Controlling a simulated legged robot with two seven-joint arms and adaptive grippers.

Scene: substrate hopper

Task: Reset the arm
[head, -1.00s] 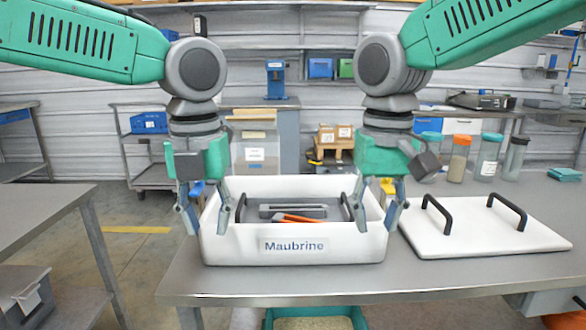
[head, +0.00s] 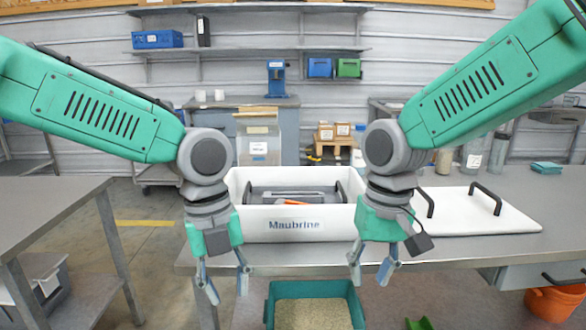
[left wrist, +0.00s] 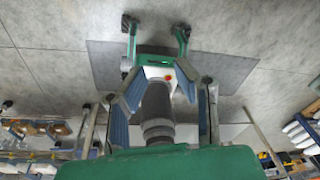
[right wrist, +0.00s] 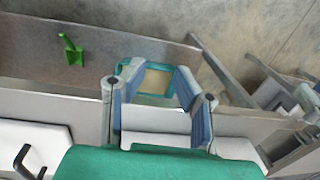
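My left gripper (head: 224,284) is open and empty, in front of the table edge at the left of the white bin. It also shows in the left wrist view (left wrist: 160,95), with its fingers apart over the floor. My right gripper (head: 372,274) is open and empty, in front of the table edge at the right of the bin. In the right wrist view its fingers (right wrist: 160,95) stand apart, with nothing between the pads. The white bin (head: 258,226) marked Maubrine stands on the table and holds a grey tray with black handles and an orange-handled item.
A white lid (head: 520,221) with black handles lies on the table (head: 440,248) at the right. A teal tub (head: 268,305) of pale substrate sits low in front of the table. A green scoop (right wrist: 70,48) and an orange bucket (head: 553,303) are to the right. Another table (head: 45,205) stands left.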

